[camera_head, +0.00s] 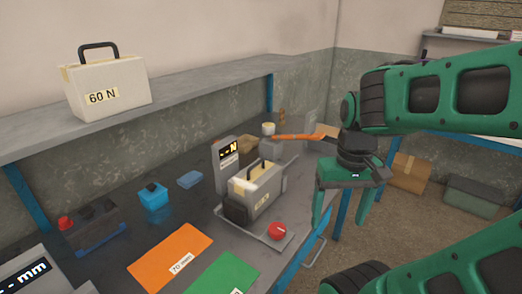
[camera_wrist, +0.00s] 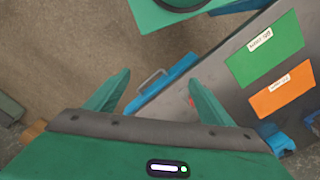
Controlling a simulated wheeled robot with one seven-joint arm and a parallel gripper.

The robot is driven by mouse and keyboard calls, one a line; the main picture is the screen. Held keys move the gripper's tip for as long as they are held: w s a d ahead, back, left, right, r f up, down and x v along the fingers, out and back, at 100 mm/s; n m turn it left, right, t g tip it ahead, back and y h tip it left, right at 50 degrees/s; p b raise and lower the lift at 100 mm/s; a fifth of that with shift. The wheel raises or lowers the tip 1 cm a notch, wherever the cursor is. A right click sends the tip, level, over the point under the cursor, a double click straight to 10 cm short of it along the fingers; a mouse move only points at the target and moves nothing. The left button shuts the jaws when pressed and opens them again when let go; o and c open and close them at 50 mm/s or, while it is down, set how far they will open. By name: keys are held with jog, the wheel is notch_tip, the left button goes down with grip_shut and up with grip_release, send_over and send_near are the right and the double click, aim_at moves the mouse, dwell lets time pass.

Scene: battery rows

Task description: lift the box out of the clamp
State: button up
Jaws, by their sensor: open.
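A cream box (camera_head: 262,186) with a small label on its side sits in the clamp on the bench, in the middle of the head view. A dark handle shows at its top. The clamp (camera_head: 225,174) has a grey post with a lit display reading "N", a dark pad against the box's near end and a metal base plate. A red knob (camera_head: 277,231) is at the plate's near right. My gripper (camera_head: 341,215) is open and empty, to the right of the box, pointing down beyond the bench edge. In the wrist view my gripper (camera_wrist: 160,80) shows spread fingers; the box is not visible there.
Another cream box (camera_head: 107,88) marked "60 N" stands on the shelf (camera_head: 180,112) above. Orange (camera_head: 170,256) and green (camera_head: 224,275) mats lie at the bench front. A blue block (camera_head: 153,196) is left of the clamp. An orange-handled tool (camera_head: 298,137) lies behind.

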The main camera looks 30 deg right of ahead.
jog(key=o, duration=0.5)
jog(key=w+r+n, duration=0.1)
jog(key=w+n, duration=0.3)
jog(key=w, duration=0.1)
jog(key=w+r+n, duration=0.1)
jog(key=w+n, duration=0.4)
jog(key=w+a+r+n, duration=0.1)
jog(key=w+n, duration=0.4)
jog(key=shift+w+r+t, duration=0.1)
jog(key=shift+t, duration=0.3)
jog(key=n+t, duration=0.1)
jog(key=n, duration=1.3)
send_near(255, 175)
jog(key=shift+d+y, duration=0.3)
jog(key=shift+d, duration=0.1)
jog(key=shift+w+a+f, duration=0.1)
jog(key=shift+f, duration=0.25)
jog(key=f, duration=0.3)
jog(key=w+f, duration=0.1)
jog(key=f, duration=0.5)
jog(key=shift+w+a+f, duration=0.35)
jog(key=shift+f, duration=0.05)
jog(key=c, duration=2)
jog(key=shift+r, duration=5.1)
jog(key=shift+c, duration=0.3)
jog(key=shift+w, duration=0.1)
